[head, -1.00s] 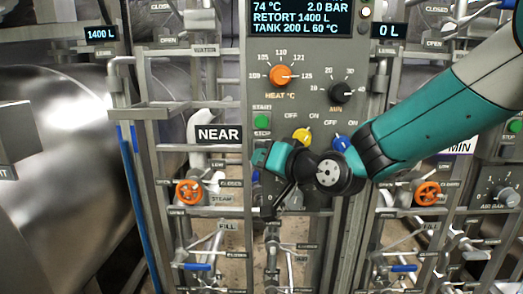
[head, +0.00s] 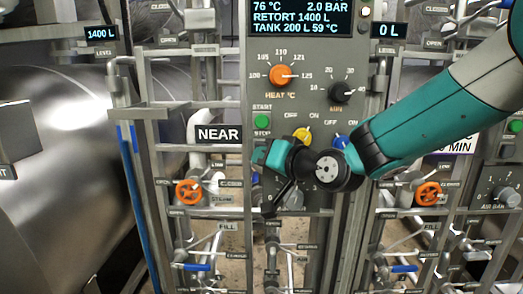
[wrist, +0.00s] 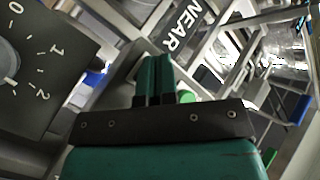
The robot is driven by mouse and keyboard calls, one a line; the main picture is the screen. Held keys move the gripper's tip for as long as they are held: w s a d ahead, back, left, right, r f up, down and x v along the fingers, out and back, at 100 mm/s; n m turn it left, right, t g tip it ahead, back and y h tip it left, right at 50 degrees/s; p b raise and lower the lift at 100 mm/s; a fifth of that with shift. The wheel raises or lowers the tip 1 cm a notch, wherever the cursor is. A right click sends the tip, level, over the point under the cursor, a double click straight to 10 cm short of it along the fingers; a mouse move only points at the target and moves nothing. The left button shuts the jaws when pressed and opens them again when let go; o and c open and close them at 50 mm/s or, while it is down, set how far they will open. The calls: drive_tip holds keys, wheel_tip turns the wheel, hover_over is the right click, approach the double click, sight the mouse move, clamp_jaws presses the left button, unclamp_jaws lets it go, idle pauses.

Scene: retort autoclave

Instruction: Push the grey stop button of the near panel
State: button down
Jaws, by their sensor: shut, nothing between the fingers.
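The near panel (head: 300,105) is a grey upright panel with a display at the top. Its green start button (head: 262,121) is visible above a small STOP label (head: 262,134). The grey stop button itself does not show; the place below the label is covered by my gripper. My gripper (head: 259,154) is shut and empty, its teal fingertips just below the STOP label at the panel's left edge. In the wrist view the closed fingers (wrist: 155,78) point toward the panel, with the green button (wrist: 186,96) beside them. I cannot tell whether the fingertips touch anything.
An orange heat knob (head: 281,76), a black minutes knob (head: 341,93), a yellow knob (head: 303,135) and a blue knob (head: 341,142) stand out close around my gripper. A NEAR sign (head: 219,134) is to the left. Pipes and orange valve wheels (head: 188,192) lie below.

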drive_tip(key=shift+w, duration=0.65)
idle(0.4)
drive_tip(key=shift+s, duration=0.15)
drive_tip(key=shift+s+b, duration=0.45)
drive_tip(key=shift+s, duration=0.5)
drive_tip(key=shift+s+a+b, duration=0.1)
drive_tip(key=shift+s+b, duration=0.3)
drive_tip(key=shift+s, duration=2.1)
drive_tip(key=s+d+f+n+g+h, duration=0.3)
drive_tip(key=s+d+g, duration=0.3)
drive_tip(key=s, duration=0.7)
drive_tip(key=s+d+f+n+g+h, duration=0.3)
drive_tip(key=s+d+g, duration=0.3)
drive_tip(key=s, duration=0.7)
drive_tip(key=d+f+h, duration=0.1)
drive_tip(key=d, duration=0.1)
drive_tip(key=shift+d+f, duration=0.35)
drive_tip(key=shift+d, duration=0.05)
